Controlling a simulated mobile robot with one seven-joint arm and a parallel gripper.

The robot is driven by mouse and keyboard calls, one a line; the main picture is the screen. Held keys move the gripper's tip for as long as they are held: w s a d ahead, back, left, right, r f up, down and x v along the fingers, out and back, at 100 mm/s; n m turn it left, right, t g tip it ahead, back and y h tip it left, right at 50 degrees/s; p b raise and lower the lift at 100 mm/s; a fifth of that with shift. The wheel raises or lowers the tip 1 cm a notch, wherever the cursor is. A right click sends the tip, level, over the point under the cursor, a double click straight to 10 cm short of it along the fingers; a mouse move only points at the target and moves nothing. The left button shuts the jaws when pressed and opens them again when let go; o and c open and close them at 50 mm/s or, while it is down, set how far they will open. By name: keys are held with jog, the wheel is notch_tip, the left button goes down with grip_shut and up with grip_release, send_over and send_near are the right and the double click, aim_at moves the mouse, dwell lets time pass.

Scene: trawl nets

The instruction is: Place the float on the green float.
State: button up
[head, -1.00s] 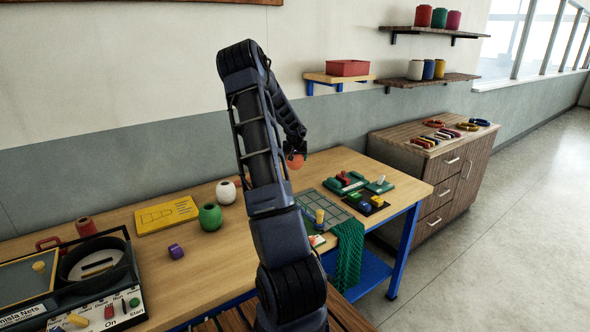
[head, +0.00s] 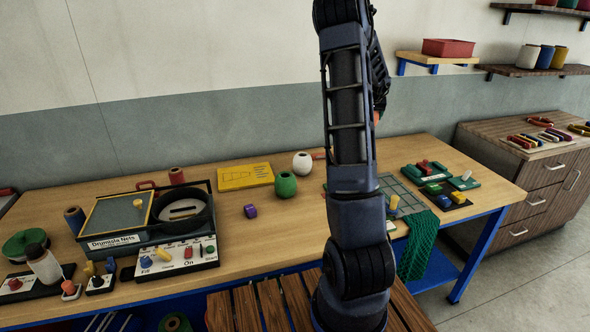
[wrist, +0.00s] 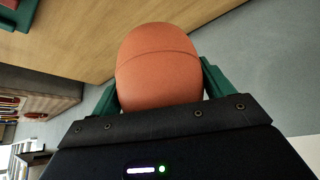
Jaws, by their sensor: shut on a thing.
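An orange-red float (wrist: 158,65) is held between the green fingers of my gripper (wrist: 160,88) in the wrist view. In the head view only a small orange edge of the float (head: 376,118) shows beside my arm, which hides most of my gripper. The float is up in the air above the back part of the table. A round green float (head: 286,185) with a dark opening on top stands on the table, left of my arm and apart from my gripper.
A white float (head: 302,162) stands close behind the green one. A yellow board (head: 245,176) and a purple block (head: 250,211) lie nearby. A green net (head: 418,245) hangs over the front edge at the right.

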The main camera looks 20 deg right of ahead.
jog(key=s+a+r+n+y, duration=0.15)
jog(key=a+n, duration=0.25)
jog(key=a, duration=0.7)
jog(key=s+a+r+n+y, duration=0.1)
jog(key=a+r+n+y, duration=0.25)
jog(key=a, duration=0.75)
jog(key=s+a+r+n+g+y, duration=0.1)
jog(key=s+a+r+n, duration=0.15)
jog(key=a, duration=0.45)
jog(key=s+a+r+n+g+y, duration=0.1)
jog(key=s+a+n, duration=0.25)
jog(key=a, duration=0.35)
jog(key=s+a+r+n+y, duration=0.1)
jog(key=s+a+n, duration=0.25)
jog(key=a, duration=0.35)
send_over(285, 175)
jog(key=shift+m, duration=0.4)
notch_tip(285, 175, down, 20)
jog(key=shift+w+d+r, duration=0.1)
jog(key=shift+w, duration=0.05)
jog(key=o, duration=0.7)
jog(key=shift+c, duration=0.2)
jog(key=o, duration=0.4)
jog(key=shift+c, duration=0.2)
